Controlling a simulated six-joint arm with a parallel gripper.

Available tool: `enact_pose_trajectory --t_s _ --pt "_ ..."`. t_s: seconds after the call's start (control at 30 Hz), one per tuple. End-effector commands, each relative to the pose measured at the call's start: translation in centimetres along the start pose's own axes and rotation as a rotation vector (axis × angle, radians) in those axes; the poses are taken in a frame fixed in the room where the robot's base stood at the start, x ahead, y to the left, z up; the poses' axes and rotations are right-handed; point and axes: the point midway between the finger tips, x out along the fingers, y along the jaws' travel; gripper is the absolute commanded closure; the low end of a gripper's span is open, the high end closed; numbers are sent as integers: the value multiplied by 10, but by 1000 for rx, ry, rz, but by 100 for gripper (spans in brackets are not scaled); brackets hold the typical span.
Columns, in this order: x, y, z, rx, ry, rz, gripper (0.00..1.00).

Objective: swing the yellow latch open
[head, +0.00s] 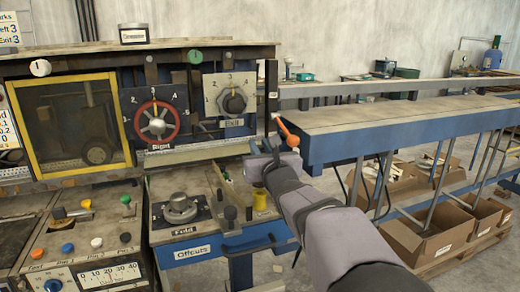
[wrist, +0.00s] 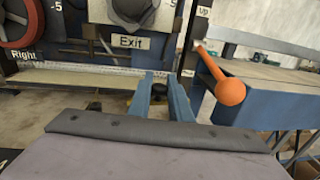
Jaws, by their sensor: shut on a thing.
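A short upright yellow piece with a dark top, which looks like the yellow latch (head: 260,200), stands on the bench just below my gripper (head: 256,153) in the head view. In the wrist view the two blue fingers of my gripper (wrist: 161,84) reach forward with a gap between them. A dark round top with a dull yellowish part under it, seemingly the latch (wrist: 158,91), sits in that gap, and the fingers are shut on it. The latch's lower part is hidden, and I cannot tell how far it is turned.
An orange-ended lever (head: 288,134) sticks out close to the right of my gripper; it also shows in the wrist view (wrist: 230,91). A grey Exit dial (head: 234,100) and a red Right wheel (head: 157,122) are behind. A blue-sided long table (head: 400,125) extends right.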

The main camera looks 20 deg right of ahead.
Motion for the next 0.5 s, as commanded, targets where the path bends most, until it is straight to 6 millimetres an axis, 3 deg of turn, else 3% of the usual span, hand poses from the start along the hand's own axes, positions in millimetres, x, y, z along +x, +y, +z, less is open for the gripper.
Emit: enact_pose_trajectory --t_s 0.1,0.13,0.17,0.5 --pt "0 0 1 0 -1 0 100" --pt "0 0 1 0 -1 0 80" --pt "0 0 1 0 -1 0 76" --pt "-1 0 0 0 -1 0 76"
